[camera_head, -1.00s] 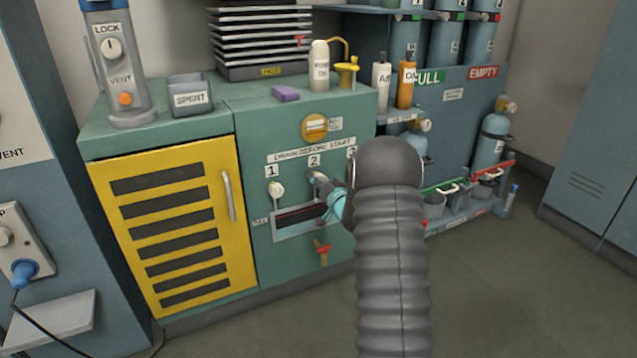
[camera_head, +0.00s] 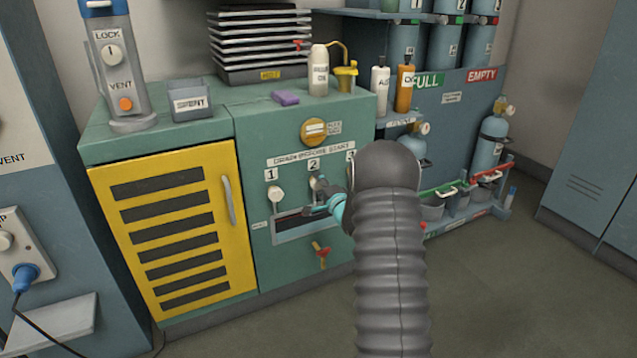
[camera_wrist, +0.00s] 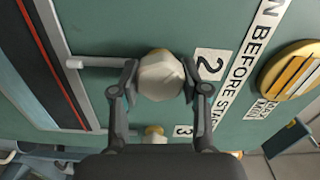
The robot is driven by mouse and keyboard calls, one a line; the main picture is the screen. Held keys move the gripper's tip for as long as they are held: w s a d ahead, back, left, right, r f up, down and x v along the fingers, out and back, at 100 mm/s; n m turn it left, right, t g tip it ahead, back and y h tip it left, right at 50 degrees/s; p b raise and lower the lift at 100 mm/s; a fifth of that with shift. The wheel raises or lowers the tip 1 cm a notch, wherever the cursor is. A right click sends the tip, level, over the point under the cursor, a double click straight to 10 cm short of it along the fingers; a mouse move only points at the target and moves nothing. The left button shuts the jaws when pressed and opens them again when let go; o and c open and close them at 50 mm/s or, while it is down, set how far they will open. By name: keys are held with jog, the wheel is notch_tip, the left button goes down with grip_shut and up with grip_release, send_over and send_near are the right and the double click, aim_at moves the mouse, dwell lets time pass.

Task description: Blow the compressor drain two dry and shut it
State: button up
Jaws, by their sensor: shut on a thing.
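The compressor drain two knob (camera_wrist: 161,76) is a pale faceted knob on the green cabinet front, beside the label 2 (camera_wrist: 210,66). In the wrist view my gripper (camera_wrist: 160,88) has one finger on each side of it and is shut on it. A thin grey pipe (camera_wrist: 95,62) runs from behind the knob towards the dark slot (camera_wrist: 50,70). In the head view my gripper (camera_head: 318,203) is at drain two, under the label 2 (camera_head: 313,164), and my arm hides part of that area. No water can be made out at the pipe end.
Drain one's knob (camera_head: 276,194) is to the left; drain three's knob (camera_wrist: 154,130) is close beside my gripper. A red-handled valve (camera_head: 322,255) sits below the slot. A yellow round dial (camera_head: 314,130) is above. A yellow louvred door (camera_head: 175,230) is left; open floor lies right.

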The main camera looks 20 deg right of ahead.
jog(key=m+p, duration=0.1)
jog(key=m, duration=0.4)
jog(key=shift+m, duration=0.3)
jog(key=m+p, duration=0.2)
jog(key=m, duration=0.2)
jog(key=shift+f+m, duration=0.1)
jog(key=shift+m, duration=0.3)
jog(key=o, duration=1.1)
jog(key=shift+o, duration=0.2)
jog(key=s, duration=1.2)
jog(key=shift+d, duration=0.15)
